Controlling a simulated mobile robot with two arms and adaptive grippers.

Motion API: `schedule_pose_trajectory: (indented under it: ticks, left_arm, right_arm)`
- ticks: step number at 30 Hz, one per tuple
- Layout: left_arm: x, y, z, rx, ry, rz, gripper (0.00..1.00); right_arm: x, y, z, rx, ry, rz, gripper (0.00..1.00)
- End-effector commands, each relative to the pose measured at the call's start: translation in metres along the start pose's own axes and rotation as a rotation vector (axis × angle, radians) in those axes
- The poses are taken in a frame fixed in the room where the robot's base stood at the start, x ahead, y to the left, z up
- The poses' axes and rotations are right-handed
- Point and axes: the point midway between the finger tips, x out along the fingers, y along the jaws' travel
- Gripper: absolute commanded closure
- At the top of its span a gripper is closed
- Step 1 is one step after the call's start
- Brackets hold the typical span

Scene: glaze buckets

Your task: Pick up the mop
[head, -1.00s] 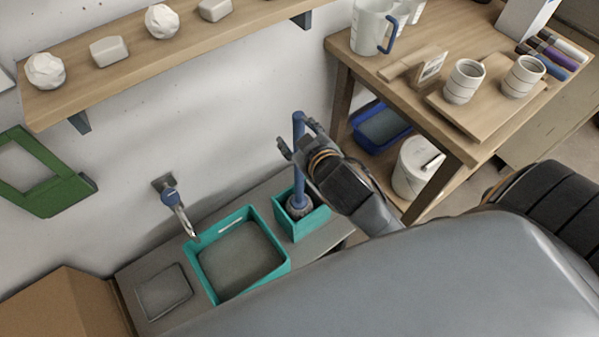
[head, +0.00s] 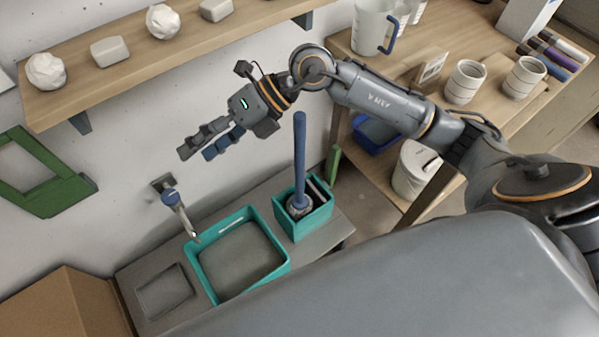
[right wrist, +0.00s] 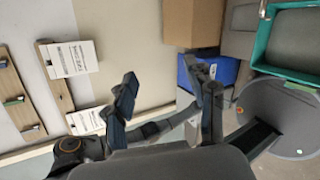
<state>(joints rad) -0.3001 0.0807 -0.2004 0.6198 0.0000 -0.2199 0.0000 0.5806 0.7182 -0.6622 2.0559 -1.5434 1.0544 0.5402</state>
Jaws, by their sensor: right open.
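The mop, with its blue handle (head: 300,160), stands nearly upright in a small teal bucket (head: 303,226), its grey head down inside. My right gripper (head: 197,154) is in the air left of the handle, clear of it, fingers pointing left and down. It is open with nothing between the fingers. Its open fingers (right wrist: 163,78) also show in the right wrist view, with no mop between them. My left gripper is not in view.
A larger teal basin (head: 283,268) sits beside the bucket, below a wall tap (head: 172,205). A wooden shelf (head: 135,62) with pale lumps runs above. A wooden table (head: 345,48) with cups stands right. A cardboard box (head: 65,305) is at lower left.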

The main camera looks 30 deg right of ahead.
Motion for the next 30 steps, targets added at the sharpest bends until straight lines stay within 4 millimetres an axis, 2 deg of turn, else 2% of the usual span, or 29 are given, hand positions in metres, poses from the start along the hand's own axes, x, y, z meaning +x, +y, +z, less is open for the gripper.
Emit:
schedule_pose_trajectory:
  ticks: [1, 3, 6, 10, 12, 14, 18, 25, 30]
  left_arm:
    - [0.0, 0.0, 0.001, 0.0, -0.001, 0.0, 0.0]
    - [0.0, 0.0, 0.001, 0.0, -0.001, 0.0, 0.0]
    - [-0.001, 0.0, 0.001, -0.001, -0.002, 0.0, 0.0]
    - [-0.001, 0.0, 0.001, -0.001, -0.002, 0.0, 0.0]
    - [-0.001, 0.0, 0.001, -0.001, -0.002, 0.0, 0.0]
    - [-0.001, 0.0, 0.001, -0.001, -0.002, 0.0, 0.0]
    - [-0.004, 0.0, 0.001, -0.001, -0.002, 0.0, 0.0]
    - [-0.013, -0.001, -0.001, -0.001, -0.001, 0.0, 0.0]
    - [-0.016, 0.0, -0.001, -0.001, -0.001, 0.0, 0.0]
  right_arm:
    - [-0.014, -0.028, 0.002, -0.029, 0.043, -0.148, 0.45]
    - [-0.038, -0.066, 0.002, -0.042, 0.101, -0.355, 0.45]
    - [-0.083, -0.11, 0.006, -0.029, 0.15, -0.62, 0.45]
    - [-0.137, -0.142, 0.011, 0.015, 0.176, -0.871, 0.45]
    - [-0.157, -0.151, 0.013, 0.036, 0.181, -0.956, 0.45]
    - [-0.168, -0.155, 0.013, 0.05, 0.183, -1.002, 0.45]
    - [-0.172, -0.169, 0.011, 0.066, 0.189, -1.041, 0.45]
    - [-0.148, -0.206, 0.001, 0.064, 0.191, -1.036, 0.45]
    - [-0.136, -0.226, -0.001, 0.062, 0.187, -1.036, 0.45]
